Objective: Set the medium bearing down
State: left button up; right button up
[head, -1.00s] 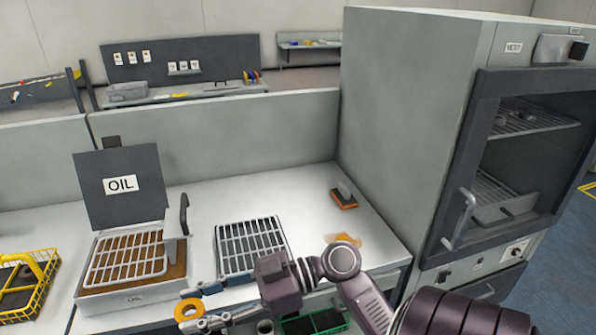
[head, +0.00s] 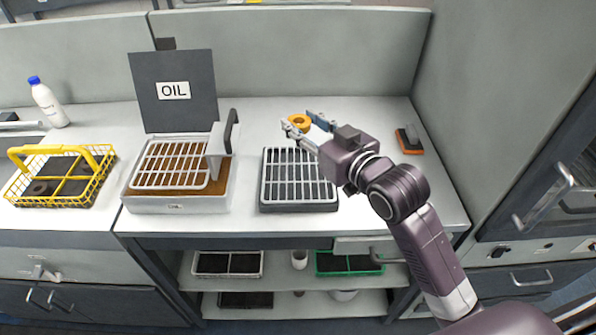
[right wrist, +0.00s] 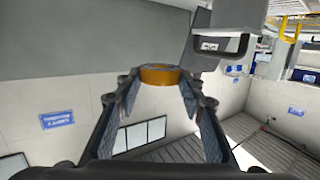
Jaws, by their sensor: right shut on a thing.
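The medium bearing is an orange-yellow ring (head: 299,122). My right gripper (head: 309,123) is shut on it and holds it at the fingertips, near the back edge of the dark drying rack (head: 299,207). The ring also shows between the fingertips in the right wrist view (right wrist: 159,75). From these views I cannot tell its exact height above the counter. The rack's visible bars are empty. My left gripper is not in view.
A yellow wire basket (head: 100,184) and a white bottle (head: 48,102) are farther left. An orange-black brush (head: 409,140) lies right. Bare counter surrounds the rack.

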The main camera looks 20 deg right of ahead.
aim_at(302, 183)
jog(key=shift+w+r+h, duration=0.15)
jog(key=shift+w+r, duration=0.05)
jog(key=shift+r, duration=0.25)
jog(key=shift+w+r+h, duration=0.15)
jog(key=shift+r, duration=0.3)
jog(key=shift+w+r, duration=0.1)
jog(key=shift+r, duration=0.15)
jog(key=shift+f+m, duration=0.2)
jog(key=shift+m, duration=0.1)
notch_tip(302, 183, down, 19)
jog(key=shift+f, duration=0.15)
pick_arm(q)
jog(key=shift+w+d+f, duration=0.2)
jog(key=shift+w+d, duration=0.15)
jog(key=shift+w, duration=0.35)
pick_arm(e)
jog(key=o, duration=1.3)
pick_arm(q)
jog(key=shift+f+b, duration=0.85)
jog(key=shift+b, duration=0.2)
pick_arm(e)
jog(key=v, duration=1.2)
